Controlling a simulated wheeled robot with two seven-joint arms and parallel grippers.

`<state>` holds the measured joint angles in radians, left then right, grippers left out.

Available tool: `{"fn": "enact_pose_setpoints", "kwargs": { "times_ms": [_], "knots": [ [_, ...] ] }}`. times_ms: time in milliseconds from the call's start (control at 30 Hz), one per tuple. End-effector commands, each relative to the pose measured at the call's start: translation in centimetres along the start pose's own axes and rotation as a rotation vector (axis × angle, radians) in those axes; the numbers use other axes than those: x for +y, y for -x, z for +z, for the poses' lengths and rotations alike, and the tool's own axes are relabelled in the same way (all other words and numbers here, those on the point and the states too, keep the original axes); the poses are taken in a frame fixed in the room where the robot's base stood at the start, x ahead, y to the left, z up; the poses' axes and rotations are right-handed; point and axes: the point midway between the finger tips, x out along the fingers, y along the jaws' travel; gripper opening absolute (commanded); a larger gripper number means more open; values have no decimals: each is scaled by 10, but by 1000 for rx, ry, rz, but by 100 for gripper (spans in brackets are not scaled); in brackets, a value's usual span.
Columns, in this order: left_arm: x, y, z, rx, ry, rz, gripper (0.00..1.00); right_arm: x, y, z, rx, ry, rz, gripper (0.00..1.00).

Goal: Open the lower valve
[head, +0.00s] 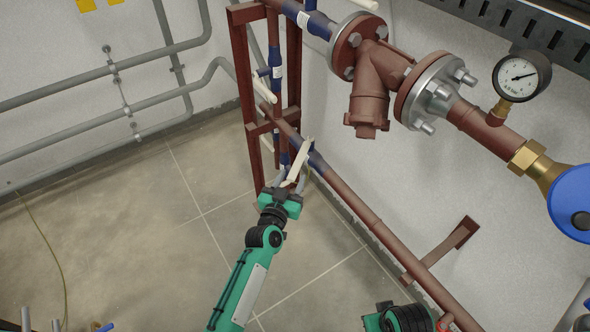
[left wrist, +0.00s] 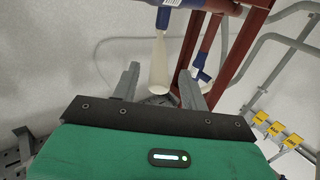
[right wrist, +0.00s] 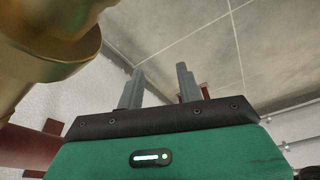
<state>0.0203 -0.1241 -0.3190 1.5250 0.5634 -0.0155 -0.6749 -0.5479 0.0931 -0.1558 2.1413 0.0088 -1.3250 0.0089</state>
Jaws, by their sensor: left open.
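The lower valve (head: 316,161) is a blue fitting on the lower brown pipe in the head view. Its cream lever (head: 299,161) hangs down and slants left. My left gripper (head: 291,181) is at the lower end of this lever. In the left wrist view the left gripper (left wrist: 159,70) is open, and the cream lever (left wrist: 159,62) appears between its two fingers. I cannot tell whether either finger touches it. My right gripper (right wrist: 160,69) is open and empty in the right wrist view. In the head view its fingers cannot be made out.
A brown frame (head: 240,60) stands behind the left gripper, with another cream lever (head: 264,90) higher up. The lower pipe (head: 365,215) runs along the wall. A pressure gauge (head: 521,76) and blue handwheel (head: 573,200) are at right. Brass (right wrist: 50,60) is close to the right gripper.

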Motion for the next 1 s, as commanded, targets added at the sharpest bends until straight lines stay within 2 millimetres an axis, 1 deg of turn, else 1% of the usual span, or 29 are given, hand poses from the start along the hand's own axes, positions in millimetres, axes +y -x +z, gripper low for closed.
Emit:
{"fn": "enact_pose_setpoints", "kwargs": {
  "times_ms": [33, 200, 300, 433, 600, 867, 900, 967, 1000],
  "knots": [
    [0, 12, 0, -2, -1, 0, 45, 0, -3, 2, -8, 0, 0, 36],
    [0, 46, 0, -2, -1, 1, 45, 0, -11, 3, -11, 0, 0, 36],
    [0, 63, 0, -1, 0, 1, 45, 0, -12, 1, -10, 1, 1, 36],
    [0, 79, 0, -1, -1, 1, 45, 1, -15, -1, -11, 1, 2, 36],
    [0, 89, 0, 0, 1, 1, 45, 1, -17, 0, -13, 1, 1, 36],
    [0, 91, 0, 0, 1, 1, 45, -1, -17, 3, -16, 0, -1, 36],
    [0, 91, 0, 0, 1, 1, 43, -1, -17, 4, -17, -1, -2, 36],
    [0, 91, 1, -1, 3, 1, 31, -3, -17, 6, -18, -2, -6, 36],
    [-3, 92, 2, -4, 10, 1, 23, -4, -18, 5, -10, -1, -7, 36]
  ]
}}
